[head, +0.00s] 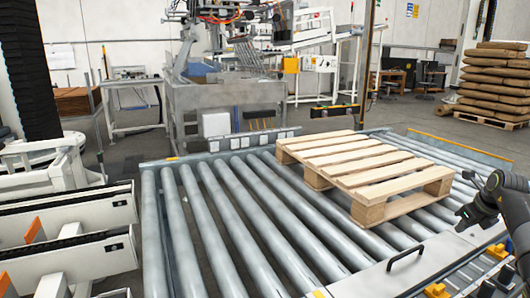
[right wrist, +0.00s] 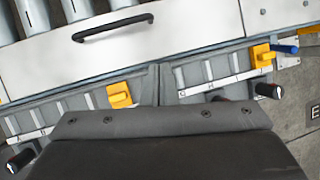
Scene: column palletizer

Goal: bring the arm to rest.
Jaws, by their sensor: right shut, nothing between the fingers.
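My right gripper (head: 466,219) is at the right side of the head view, at the end of my dark arm. It is shut and empty, held by the front right corner of the roller conveyor (head: 206,216). In the right wrist view a dark grey, flat-topped part fills the lower half, and the fingertips cannot be made out. My left gripper does not show in either view.
A wooden pallet (head: 362,172) lies on the rollers, left of my right gripper, with nothing on it. A light panel with a black handle (head: 405,257) edges the conveyor's front. Stacked brown sacks (head: 495,85) stand at the back right. The left rollers are bare.

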